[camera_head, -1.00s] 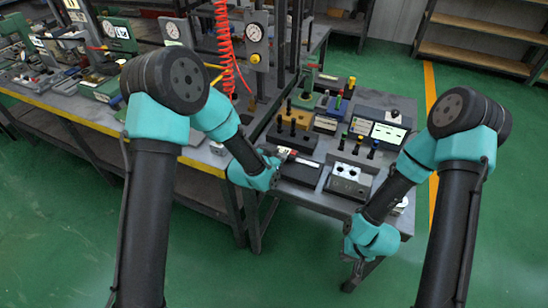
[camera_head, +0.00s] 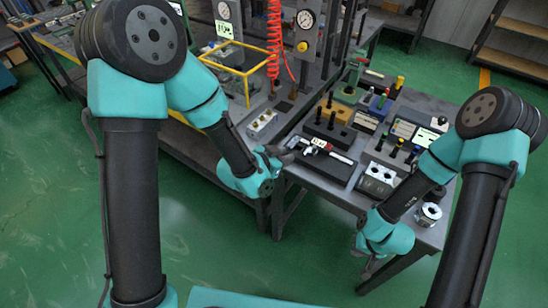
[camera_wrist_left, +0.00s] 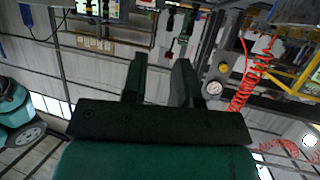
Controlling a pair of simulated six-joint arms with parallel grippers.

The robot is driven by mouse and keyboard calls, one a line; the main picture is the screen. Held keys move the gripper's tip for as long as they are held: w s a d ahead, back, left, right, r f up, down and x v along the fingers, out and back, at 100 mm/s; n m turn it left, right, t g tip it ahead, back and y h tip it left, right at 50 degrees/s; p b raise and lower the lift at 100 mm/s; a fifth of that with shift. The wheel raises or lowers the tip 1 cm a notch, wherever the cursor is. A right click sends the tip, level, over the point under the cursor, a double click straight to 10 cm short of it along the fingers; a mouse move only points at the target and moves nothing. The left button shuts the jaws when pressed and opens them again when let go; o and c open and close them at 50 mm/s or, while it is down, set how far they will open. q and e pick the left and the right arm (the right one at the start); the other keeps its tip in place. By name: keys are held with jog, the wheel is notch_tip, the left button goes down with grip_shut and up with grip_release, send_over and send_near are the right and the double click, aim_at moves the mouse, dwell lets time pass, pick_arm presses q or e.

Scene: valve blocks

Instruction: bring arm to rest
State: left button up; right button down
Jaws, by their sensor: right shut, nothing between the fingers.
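My left gripper (camera_head: 284,152) is at the near left edge of the small grey table, in front of a black tray with a red-and-white tool. In the left wrist view its two dark fingers (camera_wrist_left: 160,82) stand apart with nothing between them. My right gripper (camera_head: 368,268) hangs down near the table's front edge, small and dark in the head view. It is shut and holds nothing. A silver valve block (camera_head: 378,180) with round holes sits on the table between the two arms.
The small table (camera_head: 325,190) also carries black-handled valves on a yellow block (camera_head: 335,112), several coloured knobs and a round metal part (camera_head: 428,214). Another silver block (camera_head: 262,123) lies on the left bench, near a yellow frame (camera_head: 240,72). Green floor lies in front.

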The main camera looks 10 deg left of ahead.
pick_arm(q)
jog(key=shift+v, duration=1)
jog(key=s+a+f+n+g+y, duration=0.2)
jog(key=a+f, duration=0.2)
jog(key=f, duration=0.3)
jog(key=s+a+f+n+g+y, duration=0.1)
jog(key=s+a+f+n+y, duration=0.15)
jog(key=a+f, duration=0.3)
jog(key=s+a+f+n+g, duration=0.5)
jog(key=s+a+f+g, duration=0.1)
jog(key=s+f, duration=0.5)
jog(key=shift+a+f+n, duration=0.35)
jog(key=shift+a+f, duration=0.2)
jog(key=shift+f, duration=0.1)
